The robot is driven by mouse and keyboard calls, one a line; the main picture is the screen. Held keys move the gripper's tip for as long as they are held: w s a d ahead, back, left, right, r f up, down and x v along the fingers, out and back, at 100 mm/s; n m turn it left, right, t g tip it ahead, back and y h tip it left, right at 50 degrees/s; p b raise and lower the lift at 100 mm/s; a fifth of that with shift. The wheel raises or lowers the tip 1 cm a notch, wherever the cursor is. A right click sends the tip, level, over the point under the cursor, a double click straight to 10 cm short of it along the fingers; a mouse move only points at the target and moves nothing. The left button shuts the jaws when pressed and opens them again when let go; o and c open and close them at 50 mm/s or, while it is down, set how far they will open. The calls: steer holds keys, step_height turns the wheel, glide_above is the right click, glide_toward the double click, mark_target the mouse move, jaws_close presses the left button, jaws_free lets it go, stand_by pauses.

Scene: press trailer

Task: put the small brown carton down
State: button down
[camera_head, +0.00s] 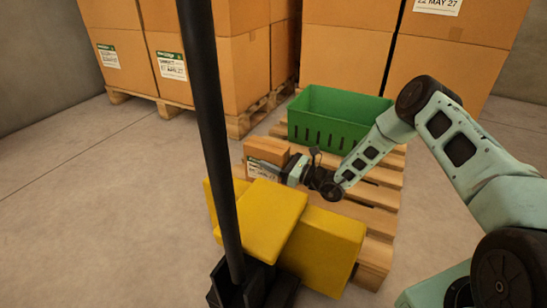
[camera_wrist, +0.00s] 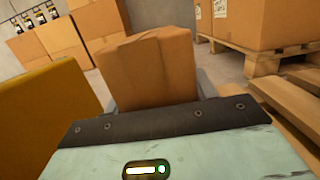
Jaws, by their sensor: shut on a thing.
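The small brown carton (camera_head: 266,153) is a little cardboard box with a white label on its side. My gripper (camera_head: 275,165) is shut on it, coming from the right in the head view. In the wrist view the carton (camera_wrist: 150,66) stands between my two fingers, slightly tilted in the picture.
A green crate (camera_head: 338,105) stands on the wooden pallet (camera_head: 372,195). Large stacked boxes (camera_head: 247,67) on pallets line the back. The floor at left is clear.

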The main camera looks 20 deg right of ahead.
steer(key=shift+r, duration=0.2)
steer(key=shift+f, duration=0.15)
steer(key=shift+c, duration=2.4)
jaws_free()
steer(key=shift+f, duration=0.15)
steer(key=shift+s+d+r, duration=0.1)
steer(key=shift+d+r, duration=0.05)
steer(key=shift+r, duration=0.05)
steer(key=p+v, duration=0.6)
steer(key=v, duration=0.5)
steer(key=shift+s+d+p, duration=0.2)
steer(key=shift+s+p, duration=0.05)
steer(key=shift+p, duration=0.05)
steer(key=shift+f, duration=0.1)
